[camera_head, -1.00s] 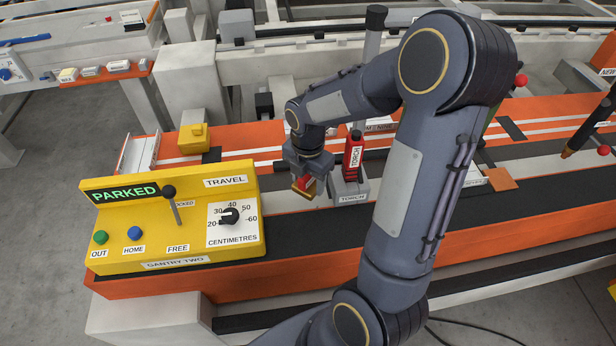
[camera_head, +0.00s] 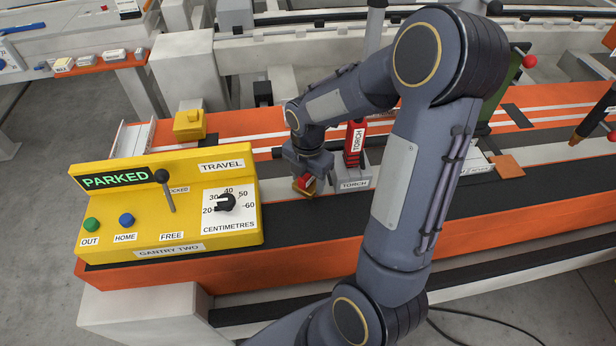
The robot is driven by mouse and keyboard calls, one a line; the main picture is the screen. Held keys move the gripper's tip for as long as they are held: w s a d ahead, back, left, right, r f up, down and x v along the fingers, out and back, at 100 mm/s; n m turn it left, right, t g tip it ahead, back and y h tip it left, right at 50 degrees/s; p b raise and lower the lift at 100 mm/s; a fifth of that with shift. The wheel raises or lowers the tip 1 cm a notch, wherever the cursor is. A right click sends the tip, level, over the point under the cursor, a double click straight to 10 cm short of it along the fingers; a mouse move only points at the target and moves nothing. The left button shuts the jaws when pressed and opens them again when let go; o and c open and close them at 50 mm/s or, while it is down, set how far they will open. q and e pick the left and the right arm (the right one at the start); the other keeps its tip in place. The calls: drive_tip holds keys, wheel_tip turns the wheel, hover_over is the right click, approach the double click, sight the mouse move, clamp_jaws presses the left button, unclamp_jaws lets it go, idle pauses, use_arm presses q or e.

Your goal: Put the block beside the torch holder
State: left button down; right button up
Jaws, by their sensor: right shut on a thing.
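The torch holder (camera_head: 362,176) is a grey block-shaped stand labelled TORCH on the orange bench. A red torch (camera_head: 355,143) stands upright in it. My right gripper (camera_head: 306,182) points down just left of the holder and is shut on a small gold-and-red block (camera_head: 303,188). The gripper hides much of the block. The block is low over the pale and dark strips of the bench; I cannot tell whether it touches. A narrow gap shows between block and holder. My left gripper is not in view.
A yellow control box (camera_head: 165,205) reading PARKED, with a lever and dial, stands left of the block. A small yellow piece (camera_head: 190,122) sits behind it. My right arm covers the bench right of the holder. A dark strip in front of the holder is clear.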

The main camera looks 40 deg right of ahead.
drive_tip(key=shift+f+b, duration=0.35)
drive_tip(key=shift+f, duration=0.15)
idle(0.3)
drive_tip(key=o, duration=1.4)
wheel_tip(320, 180, up, 7)
drive_tip(key=shift+r+p, duration=0.2)
drive_tip(key=shift+p, duration=0.15)
drive_tip(key=shift+r, duration=0.2)
drive_tip(key=shift+s+a+r, duration=0.1)
drive_tip(key=shift+r, duration=0.1)
drive_tip(key=s+a+r+m+t+y, duration=0.1)
drive_tip(key=s+a+r+m+t, duration=0.1)
drive_tip(key=s+m, duration=0.3)
drive_tip(key=s+a+r+m+t+y, duration=0.1)
drive_tip(key=s+a+m, duration=0.3)
drive_tip(key=m, duration=0.6)
drive_tip(key=s+a+r+m+t+y+p, duration=0.1)
drive_tip(key=s+a+r+m, duration=0.3)
drive_tip(key=m, duration=0.4)
drive_tip(key=shift+s+a+r+t+y, duration=0.1)
drive_tip(key=shift+s+a+t+y, duration=0.3)
drive_tip(key=shift+s+a+t, duration=0.4)
